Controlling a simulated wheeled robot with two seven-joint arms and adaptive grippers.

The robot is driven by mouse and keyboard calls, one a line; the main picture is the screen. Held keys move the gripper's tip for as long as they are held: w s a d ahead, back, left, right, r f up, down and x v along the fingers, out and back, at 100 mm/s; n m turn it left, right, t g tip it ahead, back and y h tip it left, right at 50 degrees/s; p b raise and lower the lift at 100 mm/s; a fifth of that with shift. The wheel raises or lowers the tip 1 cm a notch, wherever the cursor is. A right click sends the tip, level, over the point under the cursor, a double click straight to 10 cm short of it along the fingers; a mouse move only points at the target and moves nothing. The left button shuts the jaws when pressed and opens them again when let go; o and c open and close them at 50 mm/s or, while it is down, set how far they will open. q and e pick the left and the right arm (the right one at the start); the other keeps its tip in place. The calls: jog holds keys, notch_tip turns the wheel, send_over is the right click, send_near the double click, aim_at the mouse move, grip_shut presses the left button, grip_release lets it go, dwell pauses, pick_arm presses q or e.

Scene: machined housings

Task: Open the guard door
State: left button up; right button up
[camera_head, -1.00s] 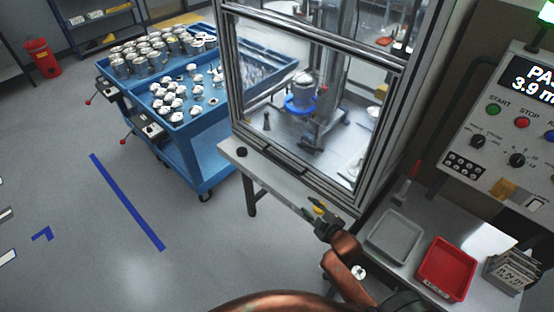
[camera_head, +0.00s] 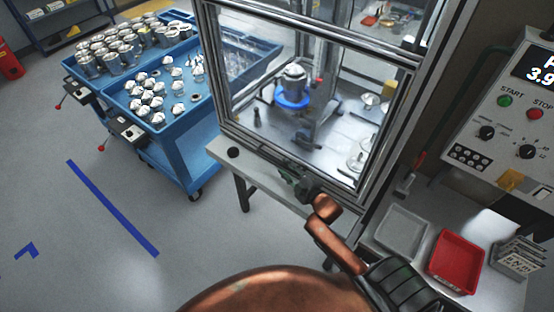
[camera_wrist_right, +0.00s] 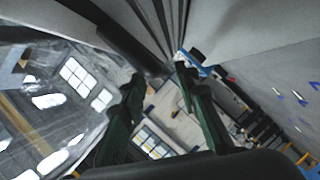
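The guard door (camera_head: 300,95) is a clear pane in a metal frame on the enclosure. It is down, and a fixture with a blue ring shows through it. A dark handle bar (camera_head: 268,153) runs along its lower rail. My right gripper (camera_head: 290,181) is at this rail, close to the handle's right end. In the right wrist view my gripper's two dark green fingers (camera_wrist_right: 160,90) stand apart, with a dark bar (camera_wrist_right: 112,38) reaching toward the gap between their tips. I cannot tell whether they touch it. My left gripper is not in view.
A blue cart (camera_head: 175,150) with metal parts stands left of the enclosure. A grey tray (camera_head: 401,232) and red tray (camera_head: 456,262) lie on the right bench below the control panel (camera_head: 507,125).

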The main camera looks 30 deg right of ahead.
aim_at(276, 160)
jog(key=x, duration=0.4)
jog(key=a+x, duration=0.1)
jog(key=x, duration=0.1)
jog(key=shift+c, duration=0.6)
jog(key=shift+d, duration=0.1)
grip_shut()
